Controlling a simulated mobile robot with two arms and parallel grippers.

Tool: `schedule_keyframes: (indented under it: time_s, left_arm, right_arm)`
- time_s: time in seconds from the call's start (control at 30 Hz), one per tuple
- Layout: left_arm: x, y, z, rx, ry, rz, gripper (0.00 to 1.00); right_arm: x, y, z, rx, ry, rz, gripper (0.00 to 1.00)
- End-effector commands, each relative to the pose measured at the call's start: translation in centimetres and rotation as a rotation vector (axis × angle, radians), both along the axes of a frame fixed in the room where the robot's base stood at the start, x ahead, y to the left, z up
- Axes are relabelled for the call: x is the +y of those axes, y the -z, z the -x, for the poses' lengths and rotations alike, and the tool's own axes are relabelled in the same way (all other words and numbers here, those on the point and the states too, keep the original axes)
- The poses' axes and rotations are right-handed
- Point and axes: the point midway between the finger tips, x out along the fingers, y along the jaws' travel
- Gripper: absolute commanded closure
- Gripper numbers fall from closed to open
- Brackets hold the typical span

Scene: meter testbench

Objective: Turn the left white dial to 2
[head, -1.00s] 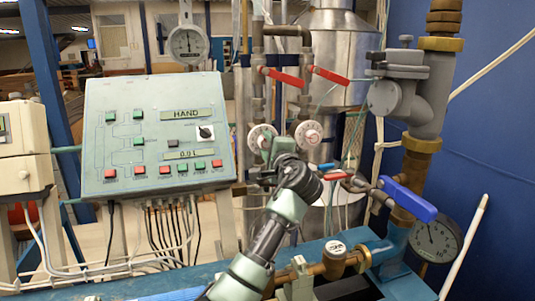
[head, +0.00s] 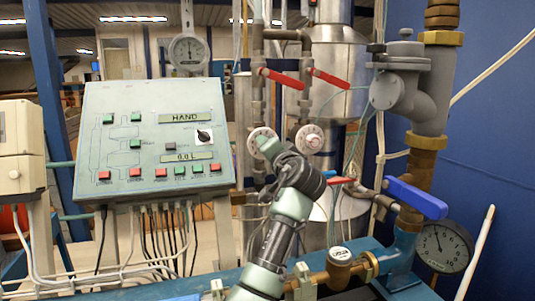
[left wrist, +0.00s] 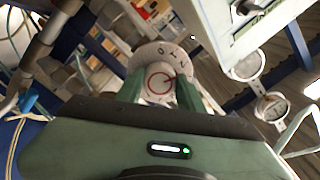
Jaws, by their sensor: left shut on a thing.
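The left white dial (head: 260,136) is round, with dark marks on its rim, and faces me on the pipework right of the control panel. The right white dial (head: 309,138) is beside it and free. My left gripper (head: 266,147) is at the left dial and covers its lower part. In the left wrist view, its two green fingers (left wrist: 159,90) are shut on opposite sides of the left dial (left wrist: 159,68), whose red ring, red mark and some rim digits show. I cannot tell exactly which number it is set to. My right gripper is not in view.
The control panel (head: 150,140) with coloured buttons stands to the left. Red levers (head: 281,78) sit above the dials. A red-handled valve and a blue lever (head: 414,197) are to the right. A pressure gauge (head: 443,246) is at lower right.

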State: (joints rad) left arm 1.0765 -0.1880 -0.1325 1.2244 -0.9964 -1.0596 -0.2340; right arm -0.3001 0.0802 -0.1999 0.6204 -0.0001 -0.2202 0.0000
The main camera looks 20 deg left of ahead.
Motion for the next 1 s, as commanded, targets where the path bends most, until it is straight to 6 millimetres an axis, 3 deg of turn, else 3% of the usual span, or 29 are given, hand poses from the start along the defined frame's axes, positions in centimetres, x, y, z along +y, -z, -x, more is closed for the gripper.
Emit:
schedule_keyframes:
  time_s: [0.7,0.73,0.8,1.0]
  left_arm:
    - [-0.04,0.09,-0.02,-0.038,0.000,0.061,1.00]
    - [-0.04,0.09,-0.02,-0.038,0.000,0.061,0.57]
    - [-0.03,0.08,-0.02,-0.038,0.000,0.061,0.41]
    - [-0.02,0.05,-0.01,-0.040,0.001,0.060,0.41]
  right_arm:
    - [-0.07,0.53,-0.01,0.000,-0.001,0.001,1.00]
    - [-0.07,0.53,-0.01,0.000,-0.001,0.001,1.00]
    - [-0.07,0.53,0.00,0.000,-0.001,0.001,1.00]
    - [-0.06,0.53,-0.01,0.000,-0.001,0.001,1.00]
